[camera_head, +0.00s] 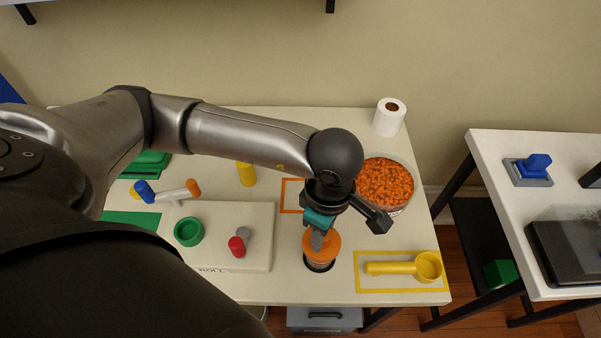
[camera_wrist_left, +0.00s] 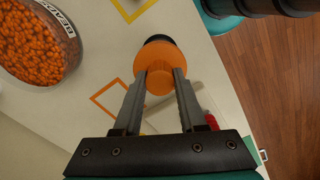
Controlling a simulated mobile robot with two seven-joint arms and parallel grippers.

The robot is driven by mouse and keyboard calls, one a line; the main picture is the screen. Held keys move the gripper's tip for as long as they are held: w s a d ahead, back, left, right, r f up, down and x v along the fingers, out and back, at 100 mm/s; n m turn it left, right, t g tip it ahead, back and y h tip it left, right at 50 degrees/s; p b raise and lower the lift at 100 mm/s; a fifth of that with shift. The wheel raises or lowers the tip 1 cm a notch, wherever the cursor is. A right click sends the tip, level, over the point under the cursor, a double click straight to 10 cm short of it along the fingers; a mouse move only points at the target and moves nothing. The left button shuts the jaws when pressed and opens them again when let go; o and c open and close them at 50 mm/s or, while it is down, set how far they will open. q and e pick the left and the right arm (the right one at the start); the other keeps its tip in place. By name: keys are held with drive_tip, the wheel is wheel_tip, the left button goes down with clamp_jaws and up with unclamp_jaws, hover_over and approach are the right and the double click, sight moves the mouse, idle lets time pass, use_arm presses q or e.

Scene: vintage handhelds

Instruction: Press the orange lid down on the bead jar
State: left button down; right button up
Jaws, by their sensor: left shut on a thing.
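My left gripper (camera_head: 318,236) comes down from above with its fingers shut on the orange lid (camera_head: 322,248). In the left wrist view the two grey fingertips (camera_wrist_left: 160,78) are on either side of the raised part of the orange lid (camera_wrist_left: 152,60). My right gripper is not in view.
A round tub of orange beads (camera_head: 386,184) stands behind and to the right. A yellow scoop (camera_head: 392,268) lies in a yellow outline at right. A pale board (camera_head: 212,257) with a red-ended piece (camera_head: 237,245) and a green ring (camera_head: 188,232) are left. A paper roll (camera_head: 389,117) stands behind.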

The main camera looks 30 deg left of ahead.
use_arm(q)
drive_tip(key=shift+f+b, duration=0.35)
drive_tip(key=shift+b, duration=0.05)
drive_tip(key=shift+c, duration=2)
unclamp_jaws()
drive_tip(key=shift+c, duration=1.4)
drive_tip(key=shift+r, duration=0.2)
drive_tip(key=shift+r+p, duration=2.25)
drive_tip(key=shift+r, duration=1.15)
drive_tip(key=shift+s+f, duration=0.1)
